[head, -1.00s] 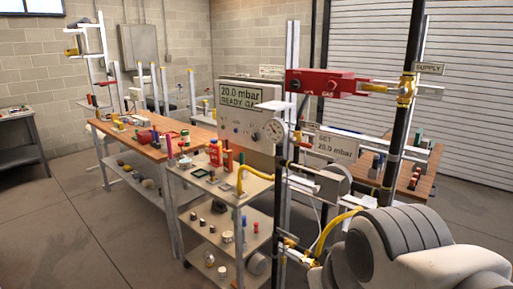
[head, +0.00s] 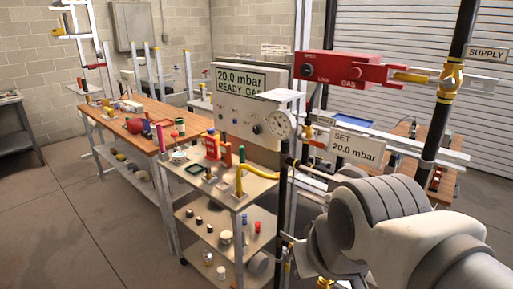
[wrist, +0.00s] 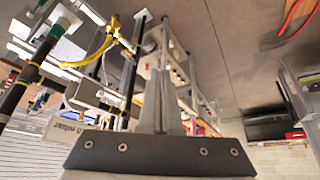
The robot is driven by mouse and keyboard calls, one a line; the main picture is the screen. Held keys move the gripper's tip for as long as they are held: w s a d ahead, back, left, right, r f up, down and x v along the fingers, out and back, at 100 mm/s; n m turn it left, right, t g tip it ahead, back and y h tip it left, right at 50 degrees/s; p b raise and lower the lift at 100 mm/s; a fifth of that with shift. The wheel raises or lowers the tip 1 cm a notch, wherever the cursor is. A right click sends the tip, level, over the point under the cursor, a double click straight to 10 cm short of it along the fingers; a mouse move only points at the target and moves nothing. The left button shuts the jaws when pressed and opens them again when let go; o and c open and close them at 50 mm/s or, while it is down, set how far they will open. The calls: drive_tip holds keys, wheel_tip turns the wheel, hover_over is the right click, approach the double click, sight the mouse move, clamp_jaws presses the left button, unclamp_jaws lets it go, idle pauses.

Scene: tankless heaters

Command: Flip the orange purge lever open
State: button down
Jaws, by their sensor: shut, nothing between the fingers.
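A small orange lever (head: 309,133) shows in the head view, beside the round gauge and below the red gas box, near a small label that seems to read PURGE. It is too small to tell its exact angle. My gripper (wrist: 160,95) shows in the wrist view with its two grey fingers together and nothing between them. It is apart from the pipework. In the head view my arm fills the lower right and the fingers cannot be made out. I cannot pick out the lever in the wrist view.
A red gas box (head: 343,70) on a rail joins a yellow valve (head: 452,78) on a black pipe. A round gauge (head: 280,124) and a SET sign (head: 356,147) flank the lever. A loaded cart (head: 262,186) stands left of my arm. Open floor lies at lower left.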

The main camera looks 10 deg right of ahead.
drive_tip(key=shift+w, duration=0.15)
drive_tip(key=w+d+f+n+g+h+p, duration=0.2)
drive_tip(key=w+d+f+n+g+h, duration=0.15)
drive_tip(key=w+d+n+h, duration=1)
drive_tip(key=w+a+f+n+t, duration=0.1)
drive_tip(key=w+n+t, duration=0.3)
drive_tip(key=w, duration=0.7)
drive_tip(key=w+a+f+n+t+p, duration=0.1)
drive_tip(key=w+a+f+n+t, duration=0.1)
drive_tip(key=w+n+t, duration=0.3)
drive_tip(key=w+n, duration=0.3)
drive_tip(key=w, duration=0.3)
drive_tip(key=shift+a+f, duration=0.3)
drive_tip(key=shift+a, duration=0.1)
drive_tip(key=shift+w+h, duration=0.15)
drive_tip(key=shift+h, duration=0.1)
